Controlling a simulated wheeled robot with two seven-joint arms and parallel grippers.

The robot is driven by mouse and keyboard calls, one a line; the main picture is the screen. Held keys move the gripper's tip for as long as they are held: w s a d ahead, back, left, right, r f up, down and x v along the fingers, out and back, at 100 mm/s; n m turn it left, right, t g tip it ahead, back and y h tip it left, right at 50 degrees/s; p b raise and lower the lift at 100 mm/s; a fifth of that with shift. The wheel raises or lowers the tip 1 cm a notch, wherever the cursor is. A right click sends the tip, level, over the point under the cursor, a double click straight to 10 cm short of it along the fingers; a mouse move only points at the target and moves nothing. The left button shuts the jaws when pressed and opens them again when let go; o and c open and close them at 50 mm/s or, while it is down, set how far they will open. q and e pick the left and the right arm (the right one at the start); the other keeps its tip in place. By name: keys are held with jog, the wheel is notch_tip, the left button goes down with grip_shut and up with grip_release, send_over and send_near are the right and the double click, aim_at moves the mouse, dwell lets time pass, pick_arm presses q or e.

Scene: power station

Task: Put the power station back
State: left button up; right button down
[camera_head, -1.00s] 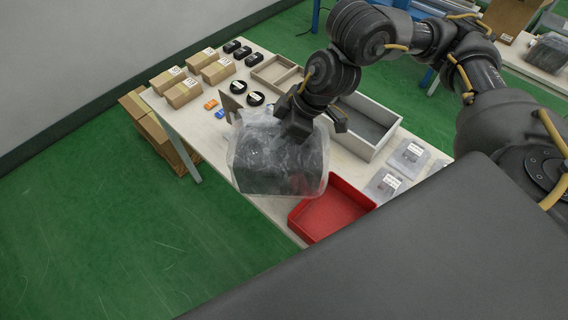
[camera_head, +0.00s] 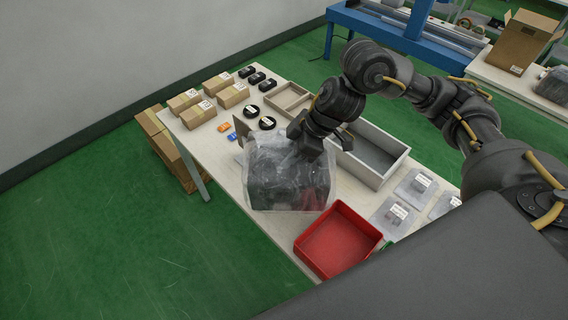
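The power station (camera_head: 290,185) is a dark block wrapped in clear, crumpled plastic. It is at the front edge of the near table (camera_head: 235,185), left of the red bin. I cannot tell whether its underside touches the tabletop. My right gripper (camera_head: 318,146) comes down from the upper right onto its top right side and appears shut on it. The plastic and my wrist partly hide the fingertips. My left gripper is not in view.
A red bin (camera_head: 322,262) is at the table's front edge. A grey open tray (camera_head: 372,180) lies behind my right gripper. Small cartons (camera_head: 198,114) and black items (camera_head: 257,78) fill the far left. A cardboard box (camera_head: 519,45) stands on another table.

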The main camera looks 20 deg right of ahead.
jog(key=w+d+f, duration=0.3)
jog(key=w+f, duration=0.1)
jog(key=f, duration=0.1)
jog(key=shift+w+d+f, duration=0.15)
jog(key=shift+w+d, duration=0.05)
jog(key=shift+w, duration=0.05)
jog(key=f, duration=0.1)
jog(key=f+p, duration=0.1)
jog(key=f, duration=0.1)
jog(key=shift+w+d, duration=0.15)
jog(key=shift+d, duration=0.05)
jog(key=shift+f, duration=0.45)
jog(key=c, duration=1.5)
grip_release()
jog(key=shift+f, duration=0.2)
jog(key=o, duration=0.3)
jog(key=shift+s, duration=0.25)
